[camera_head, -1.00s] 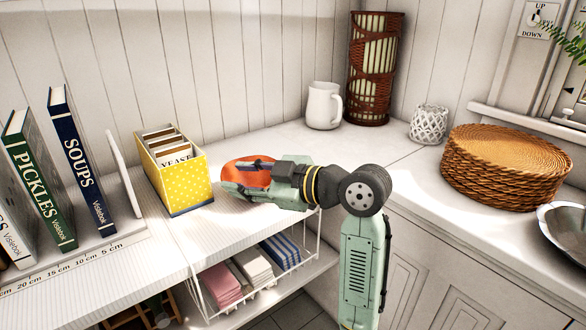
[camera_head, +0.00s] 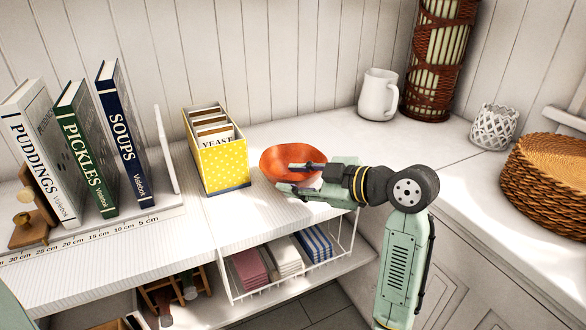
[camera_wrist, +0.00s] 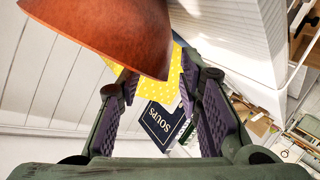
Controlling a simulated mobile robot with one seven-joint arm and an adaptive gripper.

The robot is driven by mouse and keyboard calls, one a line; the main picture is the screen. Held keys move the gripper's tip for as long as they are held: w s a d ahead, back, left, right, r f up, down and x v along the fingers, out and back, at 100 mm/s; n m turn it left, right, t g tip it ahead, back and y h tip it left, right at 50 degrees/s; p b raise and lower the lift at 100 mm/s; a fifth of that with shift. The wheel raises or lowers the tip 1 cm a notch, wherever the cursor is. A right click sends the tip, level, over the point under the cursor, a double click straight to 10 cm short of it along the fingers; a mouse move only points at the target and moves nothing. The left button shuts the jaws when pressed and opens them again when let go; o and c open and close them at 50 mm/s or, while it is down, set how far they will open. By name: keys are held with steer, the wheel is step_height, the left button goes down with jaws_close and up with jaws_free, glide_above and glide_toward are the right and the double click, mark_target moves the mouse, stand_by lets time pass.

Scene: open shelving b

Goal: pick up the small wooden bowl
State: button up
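The small wooden bowl (camera_head: 283,154) is reddish-brown and sits on the white counter right of the yellow box. My gripper (camera_head: 288,177) is at its near right side, with the fingers apart and nothing held. In the head view one finger overlaps the bowl's inside and the other lies across its near edge; contact cannot be told. In the wrist view the bowl (camera_wrist: 115,32) fills the upper left, with its edge reaching toward the space between the open fingers (camera_wrist: 158,85). My gripper hides part of the bowl's near right side.
The yellow dotted box (camera_head: 222,165) of cards stands close left of the bowl, with upright books (camera_head: 122,135) farther left. A white jug (camera_head: 377,95) and wicker lantern (camera_head: 437,60) stand behind right. A wire basket (camera_head: 345,235) hangs below. The counter between bowl and jug is clear.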

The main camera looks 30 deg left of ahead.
steer(key=shift+x, duration=1.5)
steer(key=shift+s+r, duration=0.1)
steer(key=shift+s, duration=0.05)
steer(key=shift+c, duration=0.3)
jaws_close()
